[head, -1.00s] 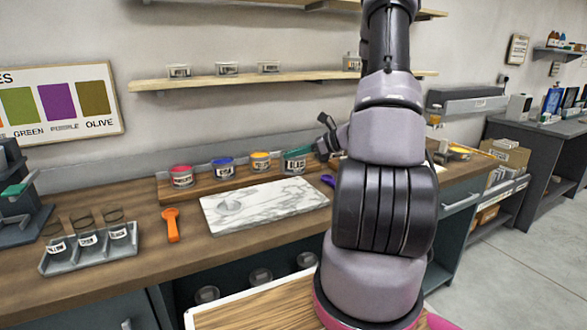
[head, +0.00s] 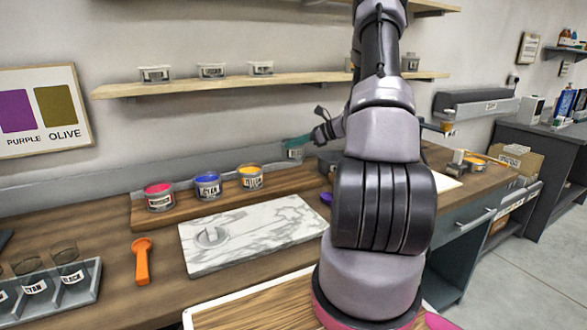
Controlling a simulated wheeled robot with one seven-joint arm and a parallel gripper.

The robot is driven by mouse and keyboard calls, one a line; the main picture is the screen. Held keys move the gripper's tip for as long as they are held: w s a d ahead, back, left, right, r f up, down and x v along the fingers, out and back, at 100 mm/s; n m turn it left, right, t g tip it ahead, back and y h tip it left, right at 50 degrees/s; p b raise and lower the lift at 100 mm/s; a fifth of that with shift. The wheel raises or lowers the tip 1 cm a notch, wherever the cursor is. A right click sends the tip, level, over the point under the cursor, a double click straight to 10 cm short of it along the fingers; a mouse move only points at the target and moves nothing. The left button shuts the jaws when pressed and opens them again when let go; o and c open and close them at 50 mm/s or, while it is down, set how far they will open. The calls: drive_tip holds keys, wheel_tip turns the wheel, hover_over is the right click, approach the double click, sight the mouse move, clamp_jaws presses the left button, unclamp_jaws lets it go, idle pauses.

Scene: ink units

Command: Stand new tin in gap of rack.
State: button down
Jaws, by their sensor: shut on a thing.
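A bare stretch of rack lies right of the yellow tin, below the held tin.
A marble slab (head: 255,235) lies in front of the rack, with an orange scoop (head: 142,260) to its left. A holder with dark cups (head: 60,290) stands at the lower left. A wall shelf (head: 200,86) with several tins hangs above.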

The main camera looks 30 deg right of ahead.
sight(294, 161)
wheel_tip(294, 161, down, 7)
drive_tip(key=shift+f, duration=0.2)
idle(0.4)
drive_tip(key=c, duration=0.9)
unclamp_jaws()
drive_tip(key=shift+f, duration=0.1)
